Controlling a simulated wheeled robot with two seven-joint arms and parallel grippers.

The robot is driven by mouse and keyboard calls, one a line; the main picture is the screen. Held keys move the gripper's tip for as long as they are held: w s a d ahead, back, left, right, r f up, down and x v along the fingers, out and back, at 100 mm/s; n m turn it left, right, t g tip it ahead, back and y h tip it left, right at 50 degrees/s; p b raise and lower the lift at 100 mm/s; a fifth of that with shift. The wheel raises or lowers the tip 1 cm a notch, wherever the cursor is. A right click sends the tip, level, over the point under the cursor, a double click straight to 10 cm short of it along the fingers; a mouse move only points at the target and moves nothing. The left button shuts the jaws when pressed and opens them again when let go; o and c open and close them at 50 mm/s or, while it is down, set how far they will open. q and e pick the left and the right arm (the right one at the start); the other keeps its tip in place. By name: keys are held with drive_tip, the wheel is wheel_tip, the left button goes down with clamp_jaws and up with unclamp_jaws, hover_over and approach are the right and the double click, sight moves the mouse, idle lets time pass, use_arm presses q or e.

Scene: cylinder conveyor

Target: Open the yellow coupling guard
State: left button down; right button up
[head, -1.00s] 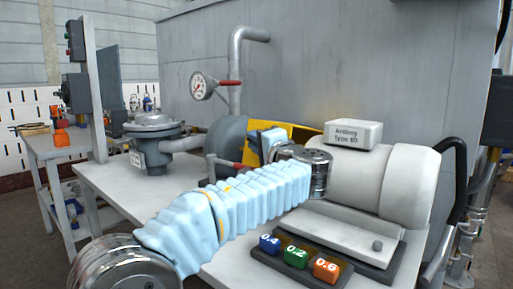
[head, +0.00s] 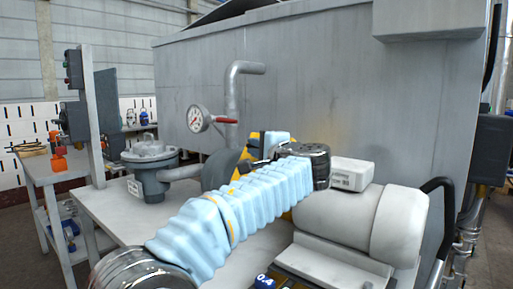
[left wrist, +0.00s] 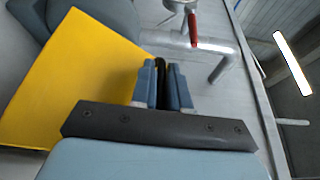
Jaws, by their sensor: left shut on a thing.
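The yellow coupling guard (left wrist: 70,75) fills the left of the left wrist view as a broad, flat panel. In the head view only small yellow parts of it (head: 241,168) show around my left arm, which hides most of it. My left gripper (left wrist: 163,80) is shut on a dark bar beside the yellow panel's edge, seemingly the guard's handle. In the head view the gripper's pale blue body (head: 276,138) is between the pump and the motor. How far the guard is open cannot be told. My right gripper is not in view.
A pressure gauge (head: 199,119) and red-handled valve stand behind the guard on grey piping. A white motor (head: 365,220) with a label box (head: 352,174) is to the right. A grey wall is behind.

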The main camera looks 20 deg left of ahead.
use_arm(q)
drive_tip(key=shift+a, duration=0.35)
drive_tip(key=c, duration=1.3)
unclamp_jaws()
drive_tip(key=shift+c, duration=0.2)
drive_tip(key=shift+o, duration=0.7)
drive_tip(key=shift+w+a+f, duration=0.1)
drive_tip(key=shift+f, duration=0.05)
drive_tip(key=shift+d, duration=0.25)
drive_tip(key=b+v, duration=0.2)
drive_tip(key=v, duration=1.1)
drive_tip(key=shift+d, duration=0.15)
